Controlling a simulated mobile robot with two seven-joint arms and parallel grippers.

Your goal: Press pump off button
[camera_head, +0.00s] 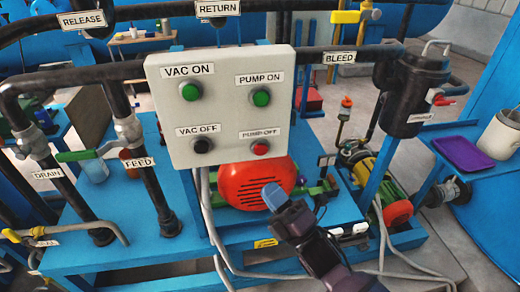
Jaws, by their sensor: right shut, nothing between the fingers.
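The pump off button (261,147) is a red button at the lower right of a pale control box (221,118); the "PUMP OFF" label sits just above it. A green pump on button (261,98) is above it. A green vac on button (190,91) and a black vac off button (203,145) are on the left of the box. My right gripper (275,195) is shut and empty, below and slightly right of the red button, in front of the red motor cover. It appears apart from the box. My left gripper is not in view.
Black pipes with valves labelled DRAIN and FEED stand at left. A red motor cover (240,185) is below the box. A black canister (411,92) and a purple tray (462,154) are at right. Grey cables hang below the box.

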